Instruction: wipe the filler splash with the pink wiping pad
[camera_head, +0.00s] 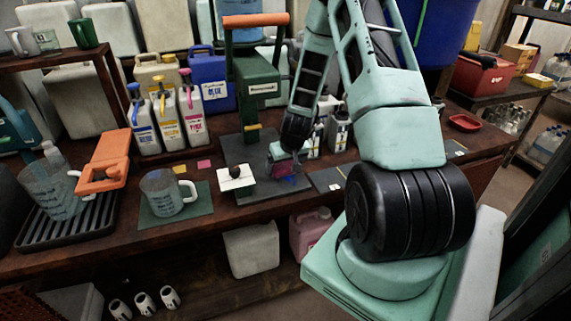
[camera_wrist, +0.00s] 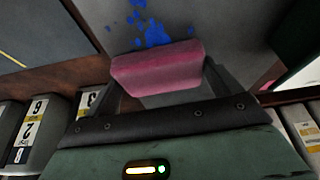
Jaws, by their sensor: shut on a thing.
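My gripper (camera_head: 281,160) is shut on the pink wiping pad (camera_wrist: 158,68), which sits between its fingers in the wrist view. In the head view the pad (camera_head: 282,170) is small and partly hidden by the gripper. The filler splash (camera_wrist: 155,33) is a set of blue blots on a grey plate (camera_wrist: 215,25), just beyond the pad's edge. In the head view a bit of blue splash (camera_head: 290,180) shows beside the pad. I cannot tell whether the pad touches the plate. The green filler (camera_head: 258,85) with an orange handle stands at the back of the plate.
A clear jug (camera_head: 163,193) stands on a green mat further left. Blue, yellow and pink labelled bottles (camera_head: 165,118) stand behind. Small labelled bottles (camera_head: 340,132) stand close beside my gripper.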

